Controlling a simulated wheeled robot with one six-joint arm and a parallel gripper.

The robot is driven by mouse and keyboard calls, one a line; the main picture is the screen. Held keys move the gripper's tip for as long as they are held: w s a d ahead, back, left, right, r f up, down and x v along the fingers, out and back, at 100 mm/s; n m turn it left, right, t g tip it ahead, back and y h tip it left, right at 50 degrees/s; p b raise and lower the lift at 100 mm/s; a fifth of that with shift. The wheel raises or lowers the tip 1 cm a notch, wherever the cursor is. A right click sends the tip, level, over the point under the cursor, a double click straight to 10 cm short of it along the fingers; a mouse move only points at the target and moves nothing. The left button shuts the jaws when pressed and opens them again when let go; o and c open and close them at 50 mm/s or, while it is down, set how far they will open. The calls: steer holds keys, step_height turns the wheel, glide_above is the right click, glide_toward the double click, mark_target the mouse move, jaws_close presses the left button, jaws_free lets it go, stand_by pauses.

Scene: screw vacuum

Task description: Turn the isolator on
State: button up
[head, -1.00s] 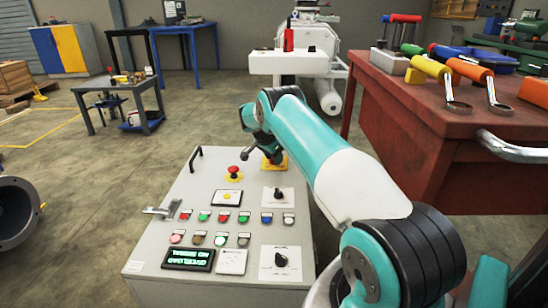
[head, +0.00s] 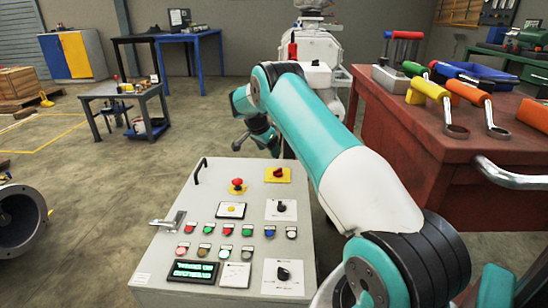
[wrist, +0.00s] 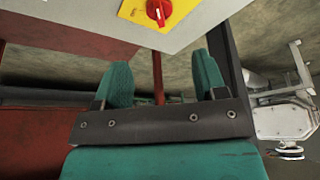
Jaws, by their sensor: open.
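The isolator is a red rotary knob (head: 278,173) on a yellow square plate at the far right of the grey control panel. In the wrist view the isolator knob (wrist: 158,11) is at the top edge, cut off, with a white mark on it. My gripper (head: 264,139) is beyond the panel's far edge in the head view, apart from the knob. In the wrist view my gripper (wrist: 160,78) has its two teal fingers spread with nothing between them.
The panel (head: 178,245) also carries a red emergency stop (head: 237,185), black selector knobs, several coloured buttons and a lit green display (head: 194,269). A red workbench (head: 425,150) with tools stands to the right. Open floor lies to the left.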

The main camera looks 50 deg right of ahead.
steer(key=p+v, duration=0.1)
steer(key=v, duration=0.5)
stand_by(0.4)
steer(key=s+a+r+n+t+y, duration=0.15)
steer(key=a+r+n, duration=0.25)
steer(key=a, duration=0.4)
steer(key=s+a+r+n+y, duration=0.1)
steer(key=s+a+r+n, duration=0.25)
steer(key=a, duration=0.55)
steer(key=s+a+r+n+t+y, duration=0.1)
steer(key=a+r+n, duration=0.4)
steer(key=a, duration=0.3)
steer(key=s+a+r+n+g+y, duration=0.15)
steer(key=s+a+n, duration=0.35)
steer(key=s, duration=0.5)
steer(key=s+a+n+y, duration=0.2)
steer(key=s+a+n, duration=0.2)
steer(key=s+a, duration=0.5)
steer(key=s+a+r+n+y, duration=0.15)
steer(key=s+a+n, duration=0.3)
steer(key=s, duration=0.65)
step_height(320, 180, up, 30)
steer(key=s+p, duration=0.1)
steer(key=p, duration=2.9)
steer(key=shift+a+f+g, duration=0.15)
steer(key=shift+a+g, duration=0.15)
steer(key=shift+a, duration=0.15)
steer(key=shift+s, duration=0.1)
